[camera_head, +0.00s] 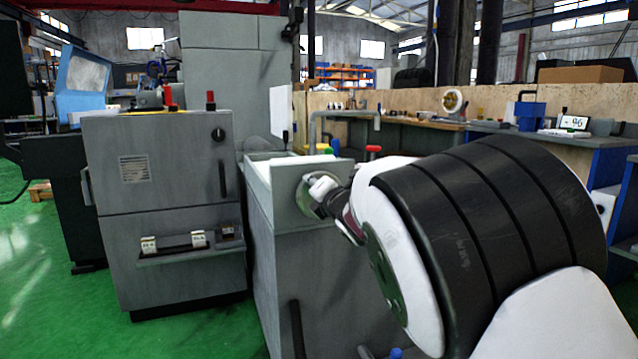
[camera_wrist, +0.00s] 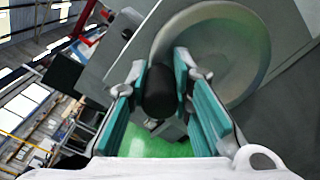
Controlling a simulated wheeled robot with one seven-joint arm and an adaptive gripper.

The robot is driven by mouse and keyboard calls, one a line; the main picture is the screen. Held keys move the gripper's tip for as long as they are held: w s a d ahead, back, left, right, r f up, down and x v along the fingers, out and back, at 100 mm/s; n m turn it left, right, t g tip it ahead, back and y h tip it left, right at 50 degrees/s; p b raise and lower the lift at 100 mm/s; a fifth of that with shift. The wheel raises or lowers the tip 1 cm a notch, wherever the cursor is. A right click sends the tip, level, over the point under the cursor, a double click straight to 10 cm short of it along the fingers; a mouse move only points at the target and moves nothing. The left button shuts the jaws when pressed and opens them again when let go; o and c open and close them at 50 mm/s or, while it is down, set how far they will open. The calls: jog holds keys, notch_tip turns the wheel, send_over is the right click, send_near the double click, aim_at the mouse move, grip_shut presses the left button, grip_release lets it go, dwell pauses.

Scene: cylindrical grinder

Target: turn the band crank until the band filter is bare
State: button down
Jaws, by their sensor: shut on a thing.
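The band crank shows in the wrist view as a round metal disc (camera_wrist: 225,50) with a dark knob (camera_wrist: 160,92). My gripper (camera_wrist: 167,85) has its teal-lined fingers on both sides of the knob and is shut on it. In the head view the crank disc (camera_head: 308,196) is on the front of the grey filter tank, and my gripper (camera_head: 322,188) is at it, partly hidden by my arm. The band filter (camera_head: 290,157) shows as a pale strip on top of the tank (camera_head: 300,260). I cannot tell how much of it is covered.
A grey cabinet (camera_head: 165,200) with a shelf of small boxes stands left of the tank. A bent grey pipe (camera_head: 345,115) and a red-topped part (camera_head: 373,150) rise behind the tank. A workbench (camera_head: 420,120) runs behind. Green floor (camera_head: 200,335) is open at the front left.

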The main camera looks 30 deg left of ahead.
aim_at(302, 201)
jog(key=n, duration=0.2)
jog(key=s+a+f+n, duration=0.1)
jog(key=shift+f+n, duration=0.2)
jog(key=shift+n, duration=0.2)
jog(key=n, duration=0.1)
jog(key=f+n, duration=0.1)
jog(key=shift+s+a+n, duration=0.2)
jog(key=shift+s+n, duration=0.1)
jog(key=shift+n, duration=0.1)
jog(key=n, duration=0.1)
jog(key=f+n, duration=0.1)
jog(key=n, duration=0.1)
jog(key=shift+s+a+f, duration=0.1)
jog(key=shift+f, duration=0.2)
jog(key=shift+f+n, duration=0.5)
jog(key=shift+n, duration=0.7)
jog(key=c, duration=1.4)
grip_release()
